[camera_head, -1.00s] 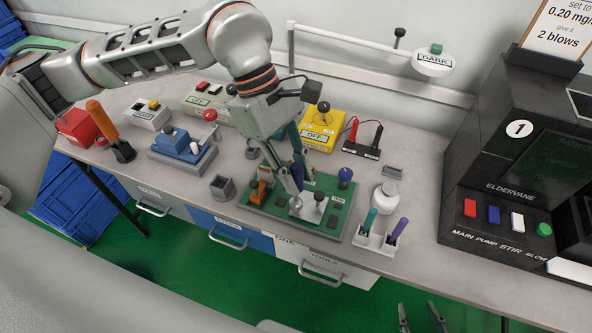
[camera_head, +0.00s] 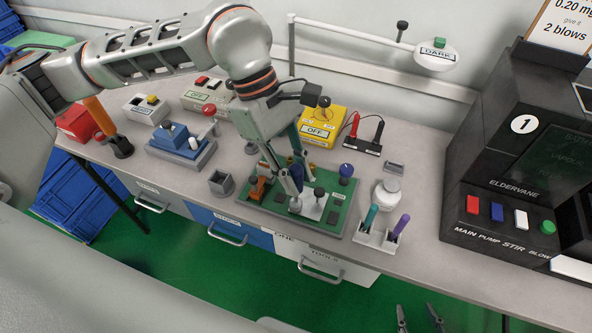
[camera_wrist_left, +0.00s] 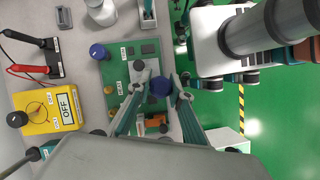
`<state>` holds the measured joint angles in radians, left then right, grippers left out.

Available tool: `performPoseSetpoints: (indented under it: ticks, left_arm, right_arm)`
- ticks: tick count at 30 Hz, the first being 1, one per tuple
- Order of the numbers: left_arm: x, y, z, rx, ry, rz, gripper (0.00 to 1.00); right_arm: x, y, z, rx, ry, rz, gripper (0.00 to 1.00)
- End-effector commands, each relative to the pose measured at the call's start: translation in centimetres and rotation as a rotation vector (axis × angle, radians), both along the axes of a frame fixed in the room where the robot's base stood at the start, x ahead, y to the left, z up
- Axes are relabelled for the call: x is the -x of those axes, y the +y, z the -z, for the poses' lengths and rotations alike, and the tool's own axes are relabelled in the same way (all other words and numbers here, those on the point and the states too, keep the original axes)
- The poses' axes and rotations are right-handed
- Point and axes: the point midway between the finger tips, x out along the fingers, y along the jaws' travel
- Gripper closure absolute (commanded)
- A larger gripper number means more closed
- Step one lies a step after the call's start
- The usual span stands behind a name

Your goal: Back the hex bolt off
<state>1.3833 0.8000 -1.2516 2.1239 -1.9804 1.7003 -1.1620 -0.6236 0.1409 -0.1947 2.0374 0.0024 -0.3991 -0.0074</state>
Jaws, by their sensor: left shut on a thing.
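A blue hex-headed piece, which I take for the hex bolt (camera_wrist_left: 161,88), stands on the green board (camera_head: 338,222). In the left wrist view it sits between my left fingertips. My left gripper (camera_wrist_left: 161,82) is shut on it; in the head view this gripper (camera_head: 296,190) reaches down onto the board, and its fingers partly hide the bolt (camera_head: 297,172). My right gripper (camera_head: 419,318) shows at the bottom edge of the head view, fingers apart and empty, away from the bench.
A second blue knob (camera_head: 346,170) and a dark knob (camera_head: 319,191) stand close by on the board. A white holder with screwdrivers (camera_head: 376,237) and a white bottle (camera_head: 386,194) are to the right. The yellow box (camera_head: 318,137) is behind.

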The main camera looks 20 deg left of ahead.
Motion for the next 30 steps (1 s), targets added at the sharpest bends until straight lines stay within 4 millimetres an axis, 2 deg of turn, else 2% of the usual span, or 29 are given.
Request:
performPoseSetpoints:
  ticks: [16,30]
  left_arm:
    - [0.0,0.0,0.3,0.000,0.000,-0.008,1.00]
    - [0.0,0.0,0.2,-0.001,-0.001,-0.175,1.00]
  right_arm:
    - [0.1,0.0,0.1,0.000,0.002,0.000,0.60]
    - [-0.5,0.0,-1.1,0.000,-0.014,-0.001,0.60]
